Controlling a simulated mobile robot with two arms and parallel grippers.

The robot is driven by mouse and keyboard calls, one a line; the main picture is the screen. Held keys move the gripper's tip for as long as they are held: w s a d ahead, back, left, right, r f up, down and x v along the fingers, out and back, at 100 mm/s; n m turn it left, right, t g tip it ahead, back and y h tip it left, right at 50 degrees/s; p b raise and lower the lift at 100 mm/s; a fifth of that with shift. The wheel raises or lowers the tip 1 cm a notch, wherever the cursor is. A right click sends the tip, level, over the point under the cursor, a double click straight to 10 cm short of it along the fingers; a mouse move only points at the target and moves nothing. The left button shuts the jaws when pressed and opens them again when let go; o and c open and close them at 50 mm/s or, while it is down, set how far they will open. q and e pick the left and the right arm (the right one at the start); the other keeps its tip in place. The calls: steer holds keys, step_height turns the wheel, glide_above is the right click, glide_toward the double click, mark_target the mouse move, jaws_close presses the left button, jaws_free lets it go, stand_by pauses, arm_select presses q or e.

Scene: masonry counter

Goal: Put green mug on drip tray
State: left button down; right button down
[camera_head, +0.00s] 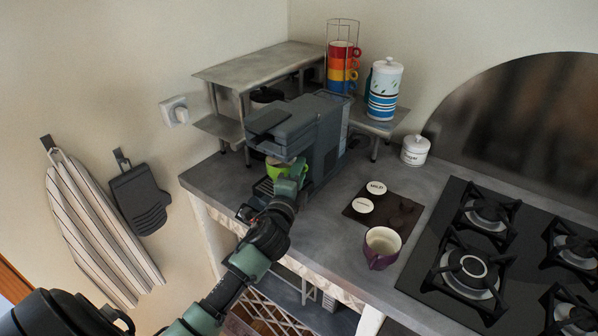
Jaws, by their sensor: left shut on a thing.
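The green mug (278,168) is under the spout of the dark coffee machine (300,128), above or on the slotted drip tray (262,188). I cannot tell whether its base touches the tray. My left gripper (291,178) reaches in from the front and is shut on the mug. The gripper hides part of the mug and part of the tray. My right gripper does not show.
A purple mug (381,247) stands on the counter to the right, near a dark mat (399,214) with two white lids. A gas hob (470,265) fills the far right. A metal shelf (262,62) stands behind the machine. A rack of coloured mugs (343,62) and a striped canister (384,90) stand at the back.

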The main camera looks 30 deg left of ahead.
arm_select(q)
steer(key=shift+f, duration=0.1)
steer(key=c, duration=1)
jaws_free()
steer(key=shift+f, duration=0.1)
steer(key=shift+o, duration=0.2)
steer(key=shift+r, duration=0.25)
steer(key=shift+s+d+f, duration=0.1)
steer(key=shift+s+f, duration=0.05)
steer(key=shift+s, duration=0.2)
steer(key=b+v, duration=0.2)
steer(key=v, duration=0.9)
steer(key=shift+s, duration=0.15)
